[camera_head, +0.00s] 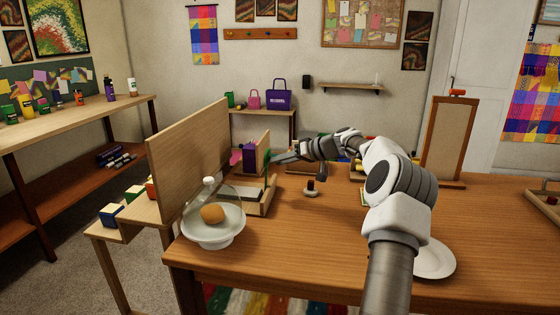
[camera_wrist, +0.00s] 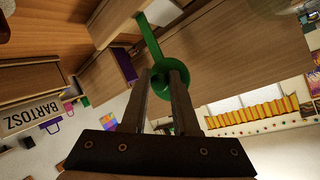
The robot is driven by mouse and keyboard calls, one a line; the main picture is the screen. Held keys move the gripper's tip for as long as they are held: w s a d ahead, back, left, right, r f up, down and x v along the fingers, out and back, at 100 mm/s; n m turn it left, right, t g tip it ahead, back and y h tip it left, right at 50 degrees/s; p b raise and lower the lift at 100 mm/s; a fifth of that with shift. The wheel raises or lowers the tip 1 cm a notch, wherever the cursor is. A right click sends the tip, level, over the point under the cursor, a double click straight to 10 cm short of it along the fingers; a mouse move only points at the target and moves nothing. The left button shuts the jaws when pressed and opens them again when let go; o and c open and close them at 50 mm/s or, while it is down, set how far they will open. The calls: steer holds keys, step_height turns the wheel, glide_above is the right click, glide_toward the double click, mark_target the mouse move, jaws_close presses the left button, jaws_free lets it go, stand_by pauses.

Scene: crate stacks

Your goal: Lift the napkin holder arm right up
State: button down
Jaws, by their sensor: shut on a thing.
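The napkin holder (camera_head: 262,195) is a light wooden frame at the left part of the table, with a purple block (camera_head: 249,157) in it. Its green arm (camera_head: 268,166) shows small there; in the wrist view the green arm (camera_wrist: 151,40) is a thin bar ending in a round green piece. My gripper (camera_head: 274,160) reaches in from the right. In the wrist view my gripper (camera_wrist: 165,78) has its fingers shut on the round end of the green arm. The fingertips partly hide that end, and the exact contact is hard to see.
A tall wooden panel (camera_head: 190,158) stands left of the holder. A white bowl (camera_head: 213,232) with a clear cover and a brown bun is in front. A small dark-topped object (camera_head: 310,188) stands to the right. A white plate (camera_head: 434,260) lies beside my arm.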

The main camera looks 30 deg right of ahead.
steer(key=c, duration=0.8)
jaws_free()
steer(key=shift+d+f, duration=0.45)
steer(key=shift+f, duration=0.3)
steer(key=shift+o, duration=0.6)
steer(key=shift+w+a+r, duration=0.1)
steer(key=shift+a, duration=0.05)
steer(key=shift+r, duration=0.15)
steer(key=p+v, duration=0.3)
steer(key=v, duration=1.4)
steer(key=shift+r+p, duration=0.2)
steer(key=shift+p, duration=0.1)
